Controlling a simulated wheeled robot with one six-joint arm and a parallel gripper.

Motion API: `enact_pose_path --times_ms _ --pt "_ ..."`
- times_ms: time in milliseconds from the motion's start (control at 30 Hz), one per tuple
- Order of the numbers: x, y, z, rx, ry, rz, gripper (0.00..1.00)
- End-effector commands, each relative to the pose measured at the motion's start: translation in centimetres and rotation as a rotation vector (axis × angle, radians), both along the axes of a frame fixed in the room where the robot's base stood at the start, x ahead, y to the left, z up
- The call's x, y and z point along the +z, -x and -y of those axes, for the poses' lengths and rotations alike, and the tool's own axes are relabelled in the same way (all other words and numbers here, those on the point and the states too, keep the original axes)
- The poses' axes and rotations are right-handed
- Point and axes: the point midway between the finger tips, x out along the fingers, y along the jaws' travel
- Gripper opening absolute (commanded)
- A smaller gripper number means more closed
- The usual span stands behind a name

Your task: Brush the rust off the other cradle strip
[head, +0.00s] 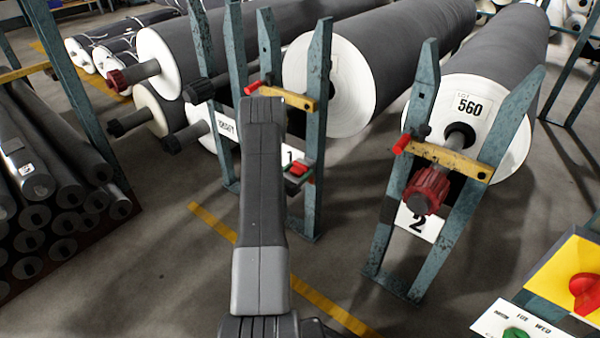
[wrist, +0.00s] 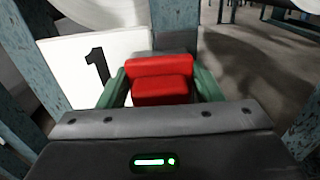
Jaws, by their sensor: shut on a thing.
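My gripper (head: 298,176) is in front of stand 1, low between its blue-green posts. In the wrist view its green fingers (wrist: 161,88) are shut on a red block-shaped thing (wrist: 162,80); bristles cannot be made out. A white plate marked 1 (wrist: 95,68) is just behind and left of it. Stand 1 carries a yellow cross strip (head: 288,98) well above my gripper. Stand 2 carries another yellow strip (head: 445,160), with brownish marks, under the shaft of roll 560. Which strip is the rusty cradle strip I cannot tell for certain.
A red knob (head: 427,190) sticks out in front of stand 2's strip. Large grey rolls (head: 480,60) lie behind the stands. Stacked dark rolls (head: 45,200) are at left. A yellow panel with a red button (head: 575,275) is at lower right. Floor between the stands is clear.

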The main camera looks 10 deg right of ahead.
Motion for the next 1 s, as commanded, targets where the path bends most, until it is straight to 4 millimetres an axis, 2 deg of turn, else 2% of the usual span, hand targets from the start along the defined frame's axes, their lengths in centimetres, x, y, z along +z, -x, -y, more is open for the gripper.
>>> enact_pose_path --times_ms 600,1000 --pt "0.0 3.3 -4.3 0.002 0.000 0.000 0.41" --pt "0.0 3.7 -4.7 0.000 0.001 0.001 0.41"
